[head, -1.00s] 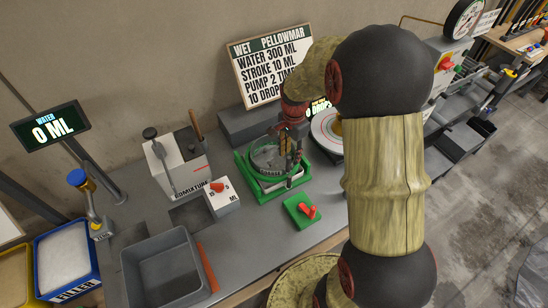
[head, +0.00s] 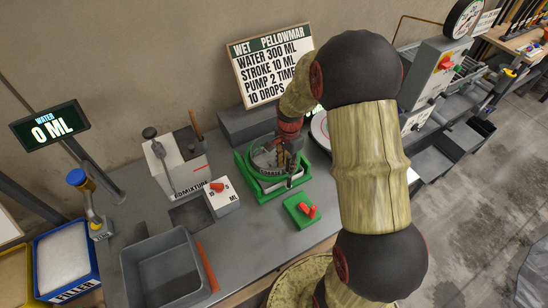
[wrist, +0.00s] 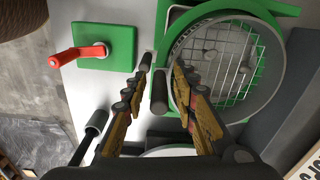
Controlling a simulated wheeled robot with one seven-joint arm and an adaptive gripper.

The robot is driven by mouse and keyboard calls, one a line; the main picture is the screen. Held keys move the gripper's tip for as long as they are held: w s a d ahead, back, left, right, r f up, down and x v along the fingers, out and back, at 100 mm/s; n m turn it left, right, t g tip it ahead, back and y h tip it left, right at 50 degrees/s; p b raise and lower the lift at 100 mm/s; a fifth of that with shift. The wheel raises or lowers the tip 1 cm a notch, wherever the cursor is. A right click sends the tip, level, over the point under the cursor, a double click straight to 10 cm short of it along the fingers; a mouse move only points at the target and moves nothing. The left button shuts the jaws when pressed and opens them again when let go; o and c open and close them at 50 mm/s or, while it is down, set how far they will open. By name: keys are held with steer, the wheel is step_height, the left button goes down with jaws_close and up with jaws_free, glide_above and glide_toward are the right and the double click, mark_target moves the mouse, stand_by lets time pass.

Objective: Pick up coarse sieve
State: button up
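The coarse sieve (head: 262,160) is a round grey ring with wire mesh, lettered on its side. It sits in a green stand (head: 246,184) on the grey bench. In the wrist view the sieve (wrist: 232,93) fills the upper right, with several grey lumps on its mesh. My gripper (wrist: 162,68) is open at the sieve's left edge, one finger overlapping the rim in the picture. A short dark bar (wrist: 159,96), perhaps a handle, shows between the fingers; contact cannot be told. In the head view my gripper (head: 290,155) partly hides the sieve's right side.
A green plate with a red lever (head: 303,211) lies just in front of the stand. A white admixture box (head: 182,165), a small dial box (head: 222,198) and a grey tray (head: 163,268) stand to the left. A grey block (head: 245,126) and a sign (head: 272,65) are behind.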

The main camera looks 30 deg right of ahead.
steer(key=c, duration=0.6)
steer(key=shift+r, duration=0.1)
jaws_close()
